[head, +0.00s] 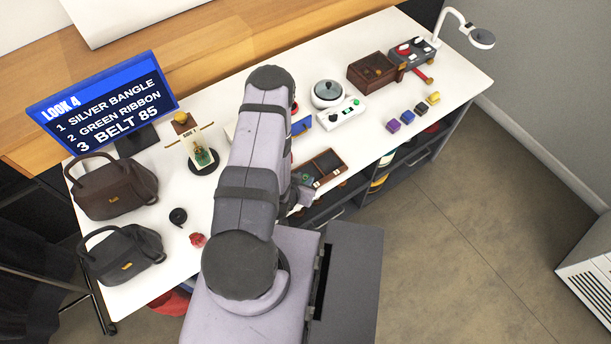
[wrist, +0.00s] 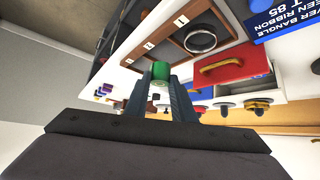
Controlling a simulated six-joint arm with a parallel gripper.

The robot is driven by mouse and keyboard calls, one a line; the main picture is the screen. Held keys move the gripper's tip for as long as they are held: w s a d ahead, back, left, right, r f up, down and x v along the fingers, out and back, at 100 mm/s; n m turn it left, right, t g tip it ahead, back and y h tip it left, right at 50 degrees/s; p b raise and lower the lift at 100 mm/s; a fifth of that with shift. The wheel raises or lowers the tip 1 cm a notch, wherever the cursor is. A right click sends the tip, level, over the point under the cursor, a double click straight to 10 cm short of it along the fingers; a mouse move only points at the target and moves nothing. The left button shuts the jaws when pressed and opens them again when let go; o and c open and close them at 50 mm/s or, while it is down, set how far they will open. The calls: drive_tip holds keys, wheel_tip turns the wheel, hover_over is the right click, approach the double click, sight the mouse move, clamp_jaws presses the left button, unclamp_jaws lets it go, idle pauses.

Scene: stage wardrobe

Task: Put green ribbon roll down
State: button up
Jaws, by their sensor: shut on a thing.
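The green ribbon roll (wrist: 160,71) is between the fingertips of my gripper (wrist: 161,82) in the wrist view. My gripper is shut on it. A brown tray (wrist: 226,18) with numbered compartments lies beyond the roll and to its right. A silver ring (wrist: 201,39) lies in one of its compartments. I cannot tell the gap between the roll and the tray. In the head view the tray (head: 340,157) is at the table's front edge, partly hidden by my arm. The screen (head: 103,103) lists silver bangle, green ribbon and belt 85.
Two dark handbags (head: 112,188) (head: 122,254) stand at the table's left end. A mannequin stand (head: 203,160), a white device with a round lid (head: 328,95), a brown box (head: 374,72) and small coloured blocks (head: 407,117) are also on the table. The white tabletop (head: 441,85) is bare in places.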

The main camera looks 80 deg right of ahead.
drive_tip(key=d+r+b, duration=0.9)
drive_tip(key=d+b, duration=0.5)
drive_tip(key=b, duration=0.1)
drive_tip(key=shift+w+a+f+p, duration=0.1)
drive_tip(key=shift+a+f+p, duration=0.1)
drive_tip(key=shift+a+f, duration=1.45)
drive_tip(key=shift+s+a+f+p, duration=0.2)
drive_tip(key=shift+a+f, duration=0.6)
drive_tip(key=shift+f, duration=1.6)
drive_tip(key=shift+w+a+f+p, duration=0.25)
drive_tip(key=shift+a+f, duration=0.95)
drive_tip(key=shift+f, duration=0.85)
drive_tip(key=shift+f+p, duration=0.35)
drive_tip(key=shift+f, duration=1.5)
drive_tip(key=shift+f, duration=0.1)
